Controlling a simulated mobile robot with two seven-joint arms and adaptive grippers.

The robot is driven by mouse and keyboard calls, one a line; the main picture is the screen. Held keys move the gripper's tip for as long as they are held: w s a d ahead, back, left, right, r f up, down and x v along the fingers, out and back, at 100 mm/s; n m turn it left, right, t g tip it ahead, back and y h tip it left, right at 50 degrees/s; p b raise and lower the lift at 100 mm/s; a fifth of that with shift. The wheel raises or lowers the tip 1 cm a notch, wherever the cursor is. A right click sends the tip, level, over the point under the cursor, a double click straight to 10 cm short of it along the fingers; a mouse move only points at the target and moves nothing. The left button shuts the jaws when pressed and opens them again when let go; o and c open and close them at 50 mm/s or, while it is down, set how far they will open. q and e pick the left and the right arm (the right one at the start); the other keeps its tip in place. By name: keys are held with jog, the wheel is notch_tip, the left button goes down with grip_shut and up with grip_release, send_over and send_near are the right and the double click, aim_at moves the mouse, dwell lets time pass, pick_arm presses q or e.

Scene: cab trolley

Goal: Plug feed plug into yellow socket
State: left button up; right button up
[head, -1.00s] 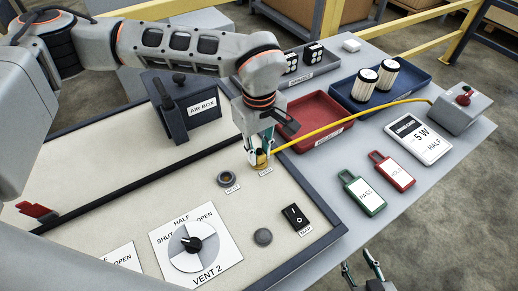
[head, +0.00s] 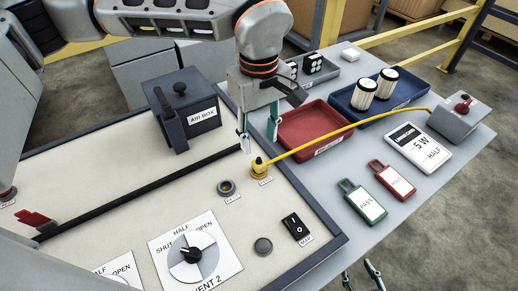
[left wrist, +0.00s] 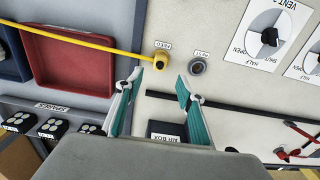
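The yellow feed plug (head: 259,163) stands upright on the cream panel, with its yellow cable running right to a grey box. It sits over the yellow socket spot beside a small label; the socket is covered, so full seating cannot be told. The plug also shows in the left wrist view (left wrist: 161,60). My left gripper (head: 258,142) is open and empty, just above and behind the plug, apart from it. Its spread fingers show in the left wrist view (left wrist: 157,85). My right gripper (head: 360,275) is at the bottom edge, partly cut off, its fingers apart and empty.
A dark round socket (head: 226,188) lies left of the plug. The air box (head: 185,110) stands behind. A red tray (head: 315,145), grey cable box (head: 460,118), green tag (head: 362,202) and black switch (head: 295,227) are nearby. The yellow cable crosses the red tray's front.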

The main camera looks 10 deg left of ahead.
pick_arm(q)
jog(key=shift+r, duration=1.5)
jog(key=shift+o, duration=0.4)
jog(key=o, duration=1.2)
notch_tip(320, 180, up, 9)
jog(key=p, duration=0.6)
jog(key=shift+s+f, duration=0.1)
